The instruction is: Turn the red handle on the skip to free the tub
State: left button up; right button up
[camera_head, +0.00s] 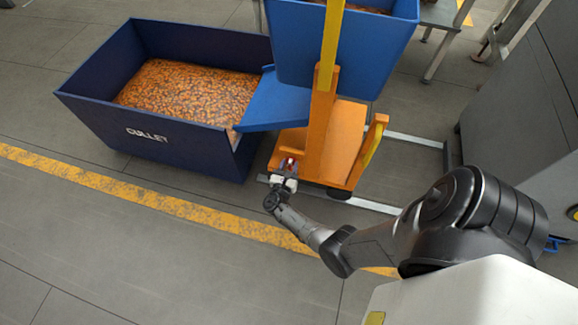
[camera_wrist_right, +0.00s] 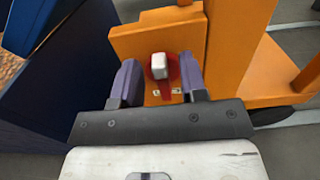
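The skip's orange frame (camera_head: 322,135) stands upright and carries a blue tub (camera_head: 340,45) at the top of the head view. The red handle (camera_head: 289,162) is low on the frame's left side. In the wrist view it is a red round piece with a downward arm (camera_wrist_right: 165,88) and a pale block at its front, against an orange plate (camera_wrist_right: 190,22). My right gripper (camera_head: 284,178) is at the handle. In the wrist view its fingers (camera_wrist_right: 160,78) are spread, one each side of the handle, with gaps visible. My left gripper is out of view.
A dark blue bin (camera_head: 185,147) marked CULLET, holding amber pieces, stands left of the skip, under the blue chute (camera_head: 275,102). Grey rails (camera_head: 375,205) lie on the floor around the frame. A grey cabinet (camera_head: 515,95) is at right. The floor in front is clear.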

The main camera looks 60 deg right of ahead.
grip_shut()
jog(key=shift+n, duration=0.3)
jog(key=n, duration=0.1)
jog(key=n+p, duration=0.1)
jog(key=n, duration=0.1)
jog(key=shift+w, duration=0.35)
jog(key=n, duration=0.1)
jog(key=n+p, duration=0.1)
jog(key=n, duration=0.1)
jog(key=shift+w+f+n, duration=0.15)
jog(key=shift+w+n, duration=0.15)
jog(key=shift+w, duration=0.05)
jog(key=n, duration=0.3)
jog(key=f+n, duration=0.1)
jog(key=n, duration=0.1)
jog(key=shift+w+a, duration=0.15)
jog(key=shift+w, duration=0.2)
jog(key=shift+w+f+n, duration=0.1)
jog(key=shift+f+n, duration=0.15)
jog(key=shift+n, duration=1.15)
jog(key=shift+f+n, duration=0.2)
jog(key=shift+n, duration=1.2)
